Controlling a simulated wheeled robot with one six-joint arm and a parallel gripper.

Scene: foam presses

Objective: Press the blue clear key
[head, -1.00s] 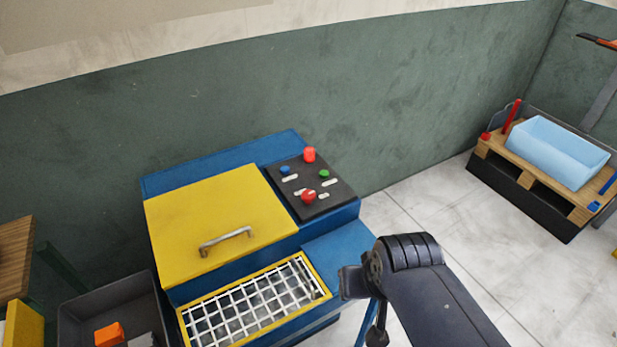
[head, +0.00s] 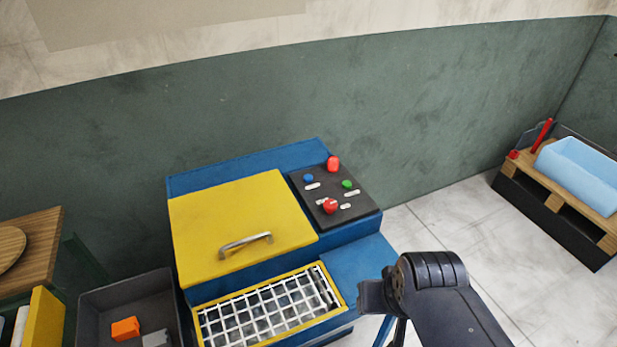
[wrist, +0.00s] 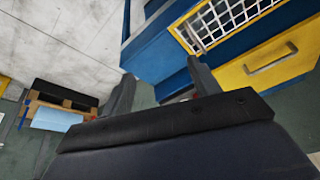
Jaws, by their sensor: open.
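The blue clear key (head: 308,177) is a small round button at the upper left of the dark control panel (head: 357,208), on top of the blue press (head: 360,262). A white label lies just below it. A green button (head: 347,184), a red knob (head: 330,206) and a red lamp-like piece (head: 333,163) share the panel. My gripper (wrist: 158,85) shows in the wrist view with its two fingers spread apart and nothing between them. In the head view my arm is in front of the press, below and right of the panel, apart from the key. The gripper's fingers are hidden there.
The press has a yellow lid (head: 230,215) with a metal handle and a white grid (head: 268,308) in front. A grey bin (head: 92,310) holding an orange block stands left. A pallet with a light blue tub (head: 580,172) stands right. Floor between is clear.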

